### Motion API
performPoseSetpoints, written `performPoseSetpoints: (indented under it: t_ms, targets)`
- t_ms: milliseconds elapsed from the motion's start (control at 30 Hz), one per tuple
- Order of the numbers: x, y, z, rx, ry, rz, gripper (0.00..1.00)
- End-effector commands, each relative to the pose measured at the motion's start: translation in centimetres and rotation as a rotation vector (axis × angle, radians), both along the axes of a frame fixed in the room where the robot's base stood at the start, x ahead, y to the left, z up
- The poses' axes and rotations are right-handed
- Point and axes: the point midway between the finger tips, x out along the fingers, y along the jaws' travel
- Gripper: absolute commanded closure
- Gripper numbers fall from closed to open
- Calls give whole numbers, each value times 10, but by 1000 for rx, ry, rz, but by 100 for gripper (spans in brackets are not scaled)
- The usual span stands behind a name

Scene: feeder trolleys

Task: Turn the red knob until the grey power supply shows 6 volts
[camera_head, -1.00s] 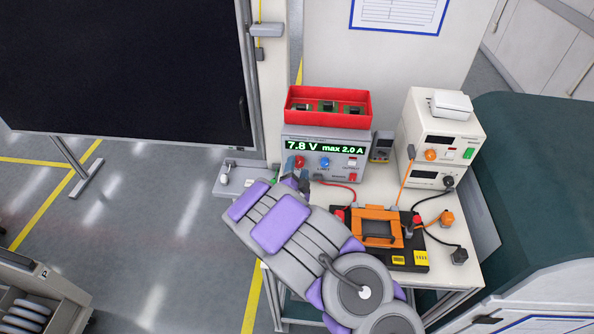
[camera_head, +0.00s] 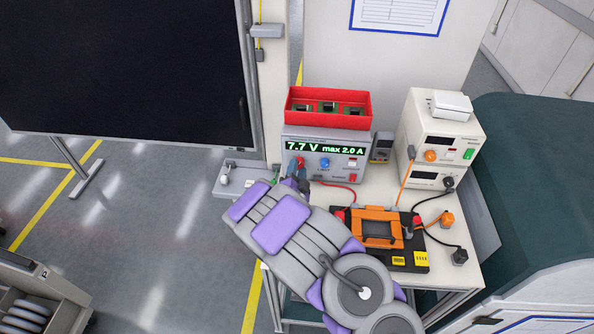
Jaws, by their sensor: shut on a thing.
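The grey power supply (camera_head: 335,172) stands at the back of the white table, and its green display reads 7.7 V, max 2.0 A. The red knob (camera_head: 300,161) is at the left of its front panel, with a blue knob (camera_head: 325,163) to its right. My gripper (camera_head: 297,171) is at the red knob and shut on it. My arm comes up from the lower right and hides the lower left of the panel. The fingers are small here and partly hidden.
A red bin (camera_head: 328,121) with small parts sits on top of the supply. A small meter (camera_head: 382,147) and a cream unit (camera_head: 437,137) stand to the right. An orange-and-black device (camera_head: 405,256) with cables lies in front, close to my arm.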

Motion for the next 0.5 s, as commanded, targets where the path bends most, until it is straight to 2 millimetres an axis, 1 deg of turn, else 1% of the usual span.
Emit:
performPoseSetpoints:
  t_ms: [267, 500]
  targets:
    - [-1, -1, -1, -103, 7, -3, 91]
    - [-1, -1, -1, -274, 17, -1, 91]
